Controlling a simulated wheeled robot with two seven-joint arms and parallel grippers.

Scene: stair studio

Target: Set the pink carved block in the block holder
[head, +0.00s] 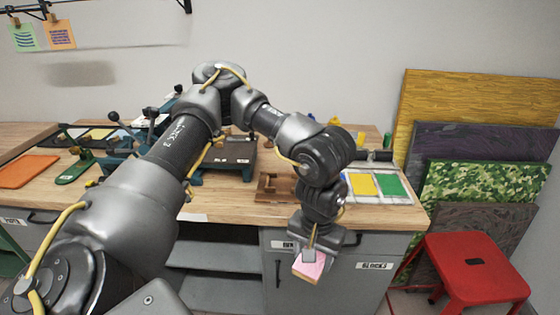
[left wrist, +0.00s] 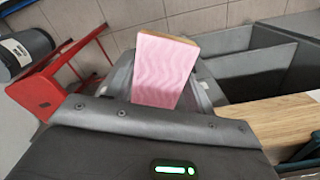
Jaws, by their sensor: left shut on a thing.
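The pink carved block (head: 309,268) is held in my left gripper (head: 311,255), low in front of the bench and off its front edge. In the left wrist view the block (left wrist: 162,72) shows its pink face with wavy carved lines and a tan wooden edge. The gripper is shut on it; the fingers are partly hidden behind the block. A brown wooden piece (head: 272,188), which looks like the block holder, sits on the bench top near the front edge, left of my left wrist and partly hidden by my arm. My right gripper is not in view.
The wooden bench top (head: 395,217) has drawers and open shelves below. A tray with yellow and green pads (head: 389,185) lies right of the wooden piece. A dark press (head: 232,158) stands behind. A red stool (head: 476,265) stands at the right, before leaning boards (head: 480,95).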

